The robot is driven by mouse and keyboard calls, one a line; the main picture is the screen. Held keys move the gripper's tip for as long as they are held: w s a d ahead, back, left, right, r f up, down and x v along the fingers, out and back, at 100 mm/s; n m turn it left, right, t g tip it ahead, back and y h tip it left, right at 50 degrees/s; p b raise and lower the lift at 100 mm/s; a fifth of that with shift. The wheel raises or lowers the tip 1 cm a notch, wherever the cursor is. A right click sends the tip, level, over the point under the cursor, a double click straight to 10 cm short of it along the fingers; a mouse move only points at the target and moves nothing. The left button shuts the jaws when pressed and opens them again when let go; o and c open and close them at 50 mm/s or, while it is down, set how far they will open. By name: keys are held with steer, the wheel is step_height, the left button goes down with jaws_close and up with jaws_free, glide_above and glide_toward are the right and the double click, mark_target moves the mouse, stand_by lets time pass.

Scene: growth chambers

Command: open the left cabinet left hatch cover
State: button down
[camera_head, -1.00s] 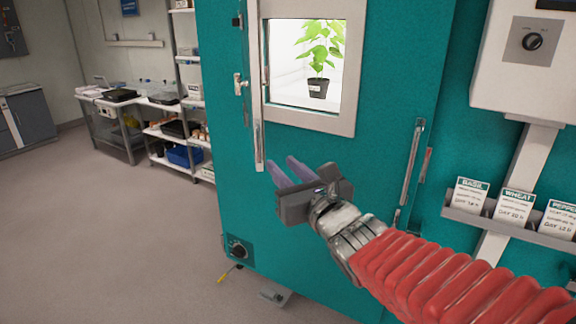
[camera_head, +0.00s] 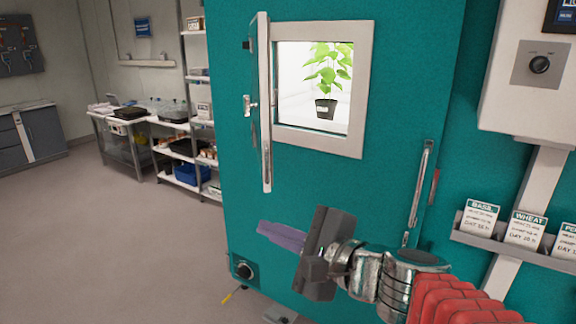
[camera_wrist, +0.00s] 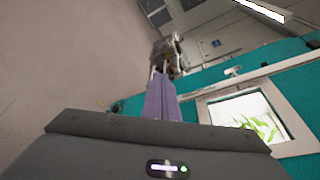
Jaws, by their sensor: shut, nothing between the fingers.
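The teal cabinet (camera_head: 330,190) has a framed window (camera_head: 368,90) with a potted plant behind it. The hatch cover (camera_head: 266,100) stands swung out at the window's left side, seen nearly edge-on, with a small latch (camera_head: 250,106) on it. My gripper (camera_head: 264,230) is shut and empty, below the cover and window, its purple fingers together and pointing left, apart from the cover. In the wrist view the shut fingers (camera_wrist: 160,85) show with the window frame (camera_wrist: 284,122) to their right.
A vertical handle (camera_head: 421,185) is on the cabinet front at right, near my arm. A card rack (camera_head: 500,243) and a white box (camera_head: 530,100) are further right. Shelves and a table (camera_head: 125,118) stand at back left. The floor on the left is clear.

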steer(key=s+d+f+n+g+h, duration=0.45)
steer(key=s+d+f+n, duration=0.25)
steer(key=s+f+n, duration=0.25)
steer(key=s+d+f+n+h, duration=0.2)
steer(key=d+n+h, duration=0.1)
steer(key=d, duration=0.5)
steer(key=s+d+f+n+h, duration=0.2)
steer(key=d+f+n+h, duration=0.1)
steer(key=d, duration=0.5)
steer(key=shift+h, duration=0.65)
steer(key=shift+a, duration=0.1)
